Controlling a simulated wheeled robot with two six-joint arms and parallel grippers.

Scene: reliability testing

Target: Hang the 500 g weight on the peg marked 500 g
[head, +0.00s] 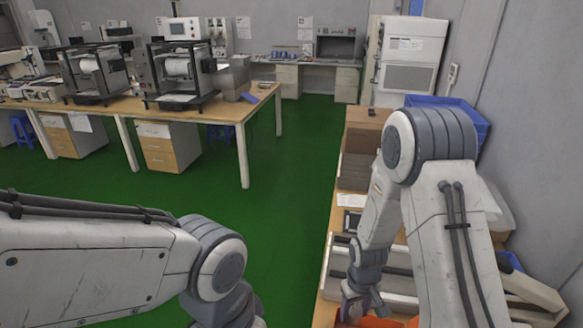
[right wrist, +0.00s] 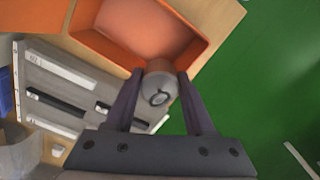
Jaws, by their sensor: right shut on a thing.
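My right gripper (right wrist: 160,74) is shut on a grey metal cylindrical weight (right wrist: 161,92) with a small ring on top, seen between the two fingers in the right wrist view. No mass mark is readable on it. An orange tray (right wrist: 205,48) lies just beyond the fingertips. A pale grey rack (right wrist: 85,72) with dark bars and white label strips is to the left; its marks are too small to read. In the head view my right gripper (head: 362,304) is low over the workbench, and the weight cannot be made out there. My left gripper is out of view.
The narrow wooden workbench (head: 323,311) runs along the right wall, with green floor (head: 290,200) free on its left. A cardboard box (head: 362,145) and a blue crate (head: 470,112) stand farther back. A long table (head: 230,110) with machines is far left.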

